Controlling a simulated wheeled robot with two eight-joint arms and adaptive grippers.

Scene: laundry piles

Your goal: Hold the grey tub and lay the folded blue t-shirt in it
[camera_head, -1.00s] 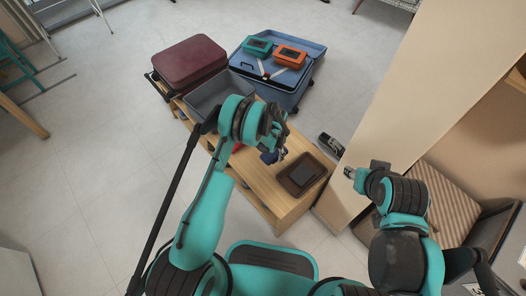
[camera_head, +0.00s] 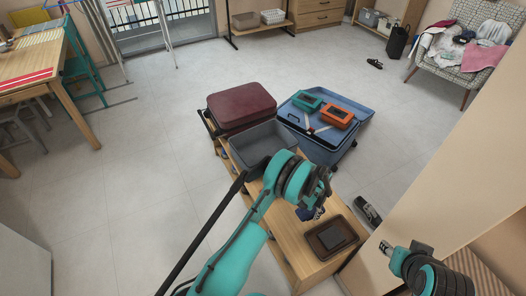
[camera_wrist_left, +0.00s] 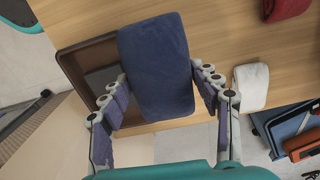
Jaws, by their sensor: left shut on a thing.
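The grey tub (camera_head: 262,148) is an open box on the far end of the wooden bench, empty as far as I can see. My left gripper (camera_head: 318,200) is over the bench between the tub and a brown tray. It is shut on the folded blue t-shirt (camera_wrist_left: 157,70), with one finger at each side in the left wrist view. The t-shirt (camera_head: 307,213) is mostly hidden by the gripper in the head view. My right gripper (camera_head: 385,247) is to the right of the bench, apart from the tub; its jaws are too small to judge.
The brown tray (camera_head: 350,245) lies at the bench's near end. A red cloth (camera_wrist_left: 285,8) and a white cloth (camera_wrist_left: 251,87) lie on the bench. A maroon suitcase (camera_head: 240,105) and an open blue suitcase (camera_head: 350,98) stand beyond. A beige wall panel (camera_head: 450,165) rises at right.

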